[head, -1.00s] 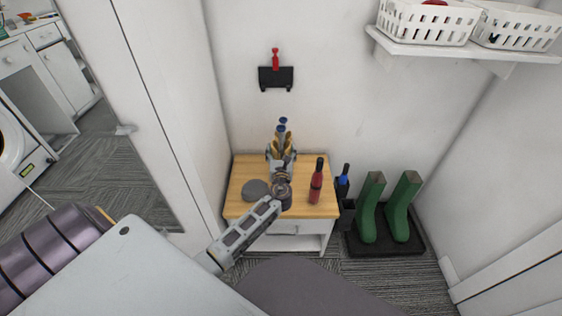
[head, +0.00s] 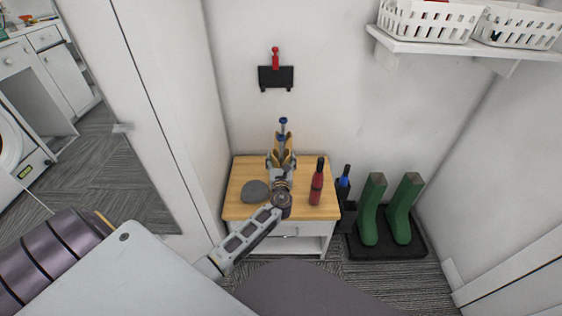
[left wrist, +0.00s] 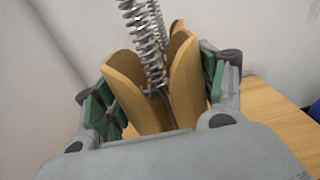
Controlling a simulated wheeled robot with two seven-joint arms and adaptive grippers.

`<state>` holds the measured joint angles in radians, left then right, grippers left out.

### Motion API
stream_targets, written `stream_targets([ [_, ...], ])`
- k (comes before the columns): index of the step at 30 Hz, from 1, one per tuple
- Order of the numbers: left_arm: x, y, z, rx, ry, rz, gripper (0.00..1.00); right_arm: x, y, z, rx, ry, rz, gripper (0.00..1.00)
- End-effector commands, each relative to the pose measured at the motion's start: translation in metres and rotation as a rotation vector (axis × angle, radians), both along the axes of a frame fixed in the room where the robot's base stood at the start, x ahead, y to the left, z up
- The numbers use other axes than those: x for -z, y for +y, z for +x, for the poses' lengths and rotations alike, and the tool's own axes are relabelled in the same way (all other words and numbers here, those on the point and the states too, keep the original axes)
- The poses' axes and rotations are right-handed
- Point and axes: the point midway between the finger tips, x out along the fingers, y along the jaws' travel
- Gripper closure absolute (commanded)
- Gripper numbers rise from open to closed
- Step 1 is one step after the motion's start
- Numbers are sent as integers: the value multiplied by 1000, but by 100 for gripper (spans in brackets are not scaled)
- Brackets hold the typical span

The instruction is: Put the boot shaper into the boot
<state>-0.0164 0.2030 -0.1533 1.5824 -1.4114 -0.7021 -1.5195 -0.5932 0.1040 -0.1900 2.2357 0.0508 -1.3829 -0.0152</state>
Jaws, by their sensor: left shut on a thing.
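The boot shaper (head: 290,146) is a tan, two-part form with metal springs and blue-tipped ends, above the back of the small wooden-topped table. In the left wrist view its tan halves (left wrist: 186,85) stand between green finger pads, with a spring rising between them. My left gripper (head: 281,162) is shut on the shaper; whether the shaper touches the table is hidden. Two green boots, a left one (head: 370,215) and a right one (head: 401,212), stand upright on a black tray (head: 385,249) on the floor to the right. My right gripper is not in view.
On the wooden-topped table (head: 238,205) are a grey rounded object (head: 256,191) and a red bottle (head: 316,186). A dark bottle (head: 342,189) stands in a black holder beside the table. A shelf with white baskets (head: 428,22) hangs above the boots.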

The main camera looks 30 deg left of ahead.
Motion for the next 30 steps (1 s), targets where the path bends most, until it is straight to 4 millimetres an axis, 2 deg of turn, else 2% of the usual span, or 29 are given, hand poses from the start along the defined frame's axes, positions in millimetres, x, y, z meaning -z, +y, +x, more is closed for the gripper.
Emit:
stream_targets([
  [11, 1, 0, 0, 0, -2, 0, 81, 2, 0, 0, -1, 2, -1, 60],
  [12, 2, 0, 0, 0, -1, -1, 28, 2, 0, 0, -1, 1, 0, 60],
  [17, 1, 0, 0, 0, -1, -1, 8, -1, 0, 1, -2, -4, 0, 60],
  [30, 0, 0, 0, 0, -1, -1, 8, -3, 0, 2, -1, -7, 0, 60],
])
